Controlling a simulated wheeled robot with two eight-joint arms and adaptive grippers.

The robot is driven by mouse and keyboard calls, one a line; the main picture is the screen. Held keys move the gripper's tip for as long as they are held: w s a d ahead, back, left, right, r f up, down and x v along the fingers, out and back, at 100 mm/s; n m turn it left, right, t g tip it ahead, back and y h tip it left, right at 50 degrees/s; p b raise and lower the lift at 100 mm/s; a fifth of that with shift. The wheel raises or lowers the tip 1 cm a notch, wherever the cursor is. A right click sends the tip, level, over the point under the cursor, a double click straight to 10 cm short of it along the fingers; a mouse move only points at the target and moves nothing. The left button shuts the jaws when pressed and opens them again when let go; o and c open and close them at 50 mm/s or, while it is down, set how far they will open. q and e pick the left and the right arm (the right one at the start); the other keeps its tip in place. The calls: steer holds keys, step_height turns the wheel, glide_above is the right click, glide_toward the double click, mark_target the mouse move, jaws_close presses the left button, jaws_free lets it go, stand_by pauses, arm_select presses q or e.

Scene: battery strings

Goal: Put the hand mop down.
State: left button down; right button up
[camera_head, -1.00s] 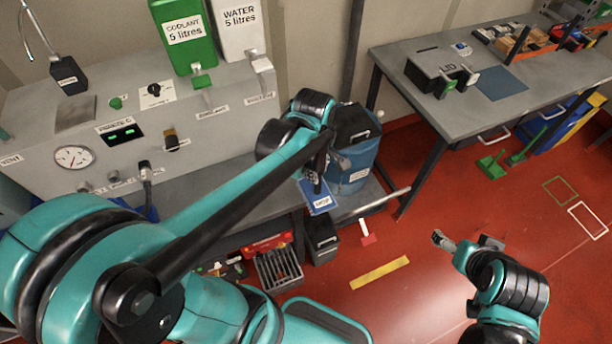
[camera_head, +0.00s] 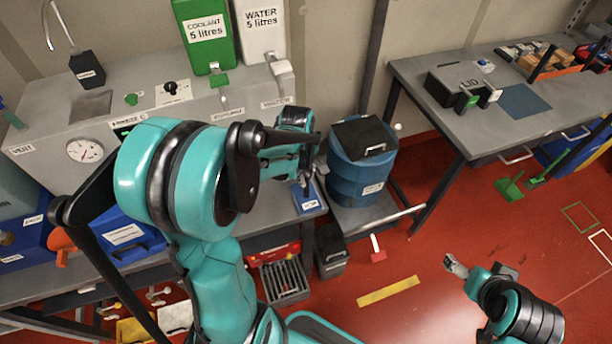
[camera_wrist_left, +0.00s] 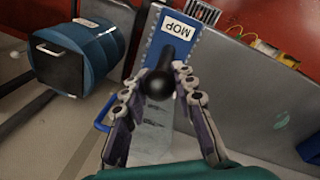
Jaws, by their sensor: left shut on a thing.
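The hand mop shows as a black round-ended handle (camera_wrist_left: 157,84) between the fingers of my left gripper (camera_wrist_left: 158,80) in the left wrist view. My left gripper is shut on this handle; it also shows small and dark in the head view (camera_head: 304,180). A blue holder labelled MOP (camera_wrist_left: 205,48) lies just beyond the handle and also shows at the bench edge in the head view (camera_head: 310,207). My right gripper (camera_head: 455,265) is over the red floor, apart from everything.
A blue drum with a black lid (camera_head: 362,175) stands close right of the holder. The machine panel (camera_head: 60,125) with green and white canisters is behind. A black bin (camera_head: 331,252) and a grey slotted crate (camera_head: 284,282) are below. The right-hand bench (camera_head: 440,110) stands apart.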

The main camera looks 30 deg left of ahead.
arm_select(q)
steer(key=shift+r, duration=0.1)
steer(key=shift+s, duration=0.1)
steer(key=c, duration=1.2)
jaws_free()
step_height(320, 180, up, 11)
steer(key=s+p, duration=0.2)
steer(key=p, duration=0.1)
steer(key=s+d+r+m+t, duration=0.3)
steer(key=s+d+m, duration=0.6)
steer(key=m, duration=0.7)
steer(key=shift+d+m+t, duration=0.3)
steer(key=shift+d+t, duration=0.55)
steer(key=shift+t, duration=0.35)
